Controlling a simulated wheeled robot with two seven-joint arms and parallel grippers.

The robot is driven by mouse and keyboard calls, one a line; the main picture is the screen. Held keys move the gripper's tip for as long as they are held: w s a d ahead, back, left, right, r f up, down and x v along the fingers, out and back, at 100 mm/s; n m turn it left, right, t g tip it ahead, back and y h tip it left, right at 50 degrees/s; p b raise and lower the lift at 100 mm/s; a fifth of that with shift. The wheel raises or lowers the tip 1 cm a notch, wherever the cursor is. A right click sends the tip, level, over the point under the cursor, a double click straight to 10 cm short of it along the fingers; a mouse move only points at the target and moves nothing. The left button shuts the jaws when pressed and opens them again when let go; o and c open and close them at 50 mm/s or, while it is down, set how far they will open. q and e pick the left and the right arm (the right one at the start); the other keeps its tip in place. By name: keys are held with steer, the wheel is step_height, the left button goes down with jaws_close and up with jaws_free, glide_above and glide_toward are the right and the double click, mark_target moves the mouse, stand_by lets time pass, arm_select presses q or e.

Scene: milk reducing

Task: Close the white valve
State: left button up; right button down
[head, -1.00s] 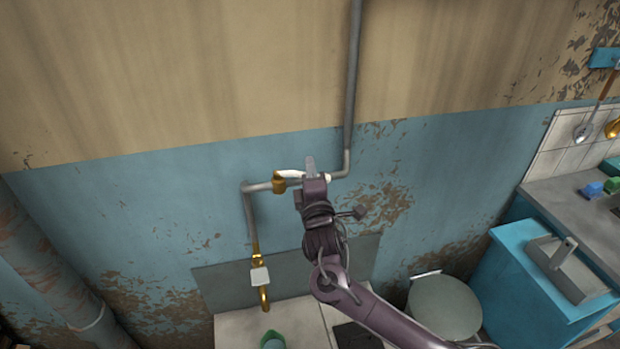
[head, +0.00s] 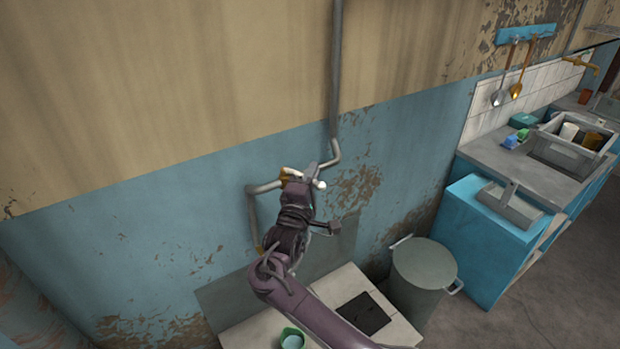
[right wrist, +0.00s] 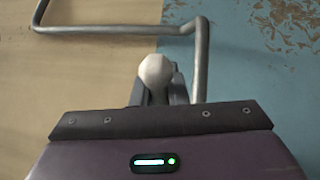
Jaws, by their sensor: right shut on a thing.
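The white valve (head: 320,184) sits on the grey wall pipe (head: 265,187), by a brass fitting. Only the ends of its white handle show in the head view, as my right gripper (head: 309,172) covers the middle. In the right wrist view the rounded white handle end (right wrist: 156,70) sits between the fingers of my right gripper (right wrist: 160,92), which is shut on it. The pipe also shows in the right wrist view (right wrist: 110,29). My left gripper is not in view.
A white counter (head: 345,283) with a dark inset and a green cup (head: 292,338) lies below the pipe. A grey-green bin (head: 422,275) and a blue cabinet (head: 490,250) stand to the right. The wall around the valve is clear.

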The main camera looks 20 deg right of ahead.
steer(key=shift+s+a+f+h, duration=0.1)
steer(key=shift+a+h, duration=0.1)
steer(key=shift+h, duration=0.1)
steer(key=c, duration=1.7)
jaws_free()
